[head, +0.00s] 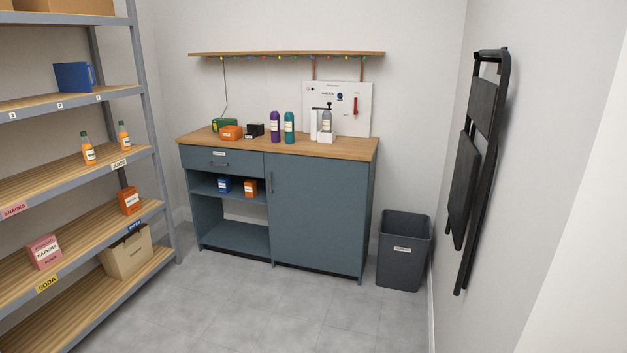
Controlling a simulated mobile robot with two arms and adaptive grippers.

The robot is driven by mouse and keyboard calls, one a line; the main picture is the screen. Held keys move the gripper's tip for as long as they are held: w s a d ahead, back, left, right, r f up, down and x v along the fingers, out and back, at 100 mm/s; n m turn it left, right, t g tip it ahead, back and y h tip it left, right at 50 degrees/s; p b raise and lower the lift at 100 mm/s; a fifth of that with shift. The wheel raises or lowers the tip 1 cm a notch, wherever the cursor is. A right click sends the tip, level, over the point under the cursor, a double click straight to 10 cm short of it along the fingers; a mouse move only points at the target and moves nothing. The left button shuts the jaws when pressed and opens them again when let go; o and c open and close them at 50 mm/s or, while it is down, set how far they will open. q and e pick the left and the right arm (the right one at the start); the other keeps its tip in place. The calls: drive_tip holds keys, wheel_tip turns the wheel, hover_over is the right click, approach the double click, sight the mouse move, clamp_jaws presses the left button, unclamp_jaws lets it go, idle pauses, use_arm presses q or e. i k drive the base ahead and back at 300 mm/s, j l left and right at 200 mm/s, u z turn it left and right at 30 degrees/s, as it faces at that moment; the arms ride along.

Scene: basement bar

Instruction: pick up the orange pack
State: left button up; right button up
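Several orange items show in the head view, and I cannot tell which is the orange pack. One orange pack (231,132) lies on the wooden counter top, in front of a green item (219,125) and beside a black box (255,130). A small orange box (250,188) stands in the cabinet's open shelf, right of a blue box (224,185). Another orange box (129,201) stands on the metal rack at the left. Their labels are too small to read. Neither of my grippers is in view.
The blue-grey cabinet (318,208) stands against the back wall, with bottles (275,127) on top. The rack (148,151) fills the left side. A dark bin (403,265) and folded chair (470,160) are at right. The grey floor (270,315) in front is clear.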

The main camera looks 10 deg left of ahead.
sight(128, 199)
drive_tip(key=i+j+u, duration=0.3)
drive_tip(key=i+u, duration=0.15)
drive_tip(key=i, duration=0.3)
drive_tip(key=i+j+u, duration=0.1)
drive_tip(key=i+u, duration=0.3)
drive_tip(key=i, duration=0.3)
drive_tip(key=i+l+u, duration=0.2)
drive_tip(key=i+u, duration=0.25)
drive_tip(key=i, duration=0.3)
